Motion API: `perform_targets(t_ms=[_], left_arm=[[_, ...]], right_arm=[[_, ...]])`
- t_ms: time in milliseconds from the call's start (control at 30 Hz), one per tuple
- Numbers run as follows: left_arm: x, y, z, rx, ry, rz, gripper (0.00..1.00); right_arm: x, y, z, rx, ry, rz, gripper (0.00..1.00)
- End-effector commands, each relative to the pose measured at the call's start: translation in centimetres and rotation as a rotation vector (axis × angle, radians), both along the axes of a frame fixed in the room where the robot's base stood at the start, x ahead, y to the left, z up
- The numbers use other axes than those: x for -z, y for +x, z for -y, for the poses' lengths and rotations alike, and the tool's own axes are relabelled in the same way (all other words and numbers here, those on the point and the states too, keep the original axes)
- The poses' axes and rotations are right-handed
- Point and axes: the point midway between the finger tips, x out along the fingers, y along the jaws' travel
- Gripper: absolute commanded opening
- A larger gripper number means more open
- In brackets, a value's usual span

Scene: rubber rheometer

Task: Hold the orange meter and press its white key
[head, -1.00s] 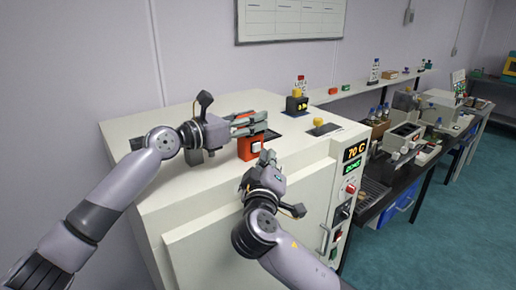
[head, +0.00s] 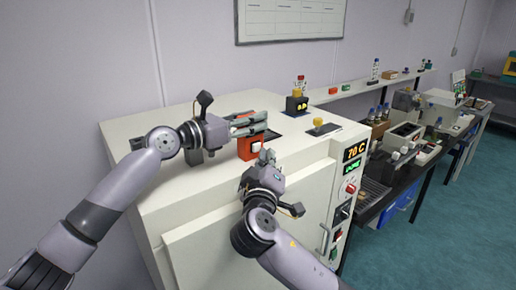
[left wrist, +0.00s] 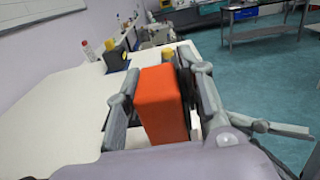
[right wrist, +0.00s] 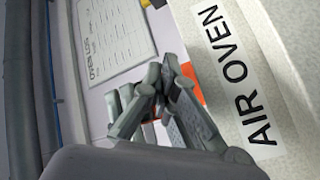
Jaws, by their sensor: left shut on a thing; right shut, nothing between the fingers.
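The orange meter (head: 246,150) stands upright on top of the white oven in the head view. Its plain orange side (left wrist: 163,103) fills the middle of the left wrist view. My left gripper (head: 252,125) is shut on the meter, with a finger on either side of it. A small part of the white key (head: 257,147) shows on the meter's front. My right gripper (head: 266,158) is shut and empty, its tips close in front of the key. I cannot tell whether they touch. In the right wrist view, the right fingers (right wrist: 165,85) hide most of the meter.
The white oven (head: 190,222) has a panel reading 70 C. A black box with a yellow top (head: 297,103) and a yellow knob (head: 319,122) sit farther back on it. A dark bench (head: 385,180) with instruments stands to the right. The oven top's left part is clear.

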Motion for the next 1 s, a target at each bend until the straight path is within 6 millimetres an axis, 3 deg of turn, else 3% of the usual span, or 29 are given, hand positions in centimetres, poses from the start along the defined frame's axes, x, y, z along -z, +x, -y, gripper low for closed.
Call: perform_targets(t_ms=[1000], left_arm=[[0.07,0.01,-0.01,0.000,0.001,-0.001,0.02]], right_arm=[[-0.01,0.91,-0.66,0.001,0.001,0.000,0.00]])
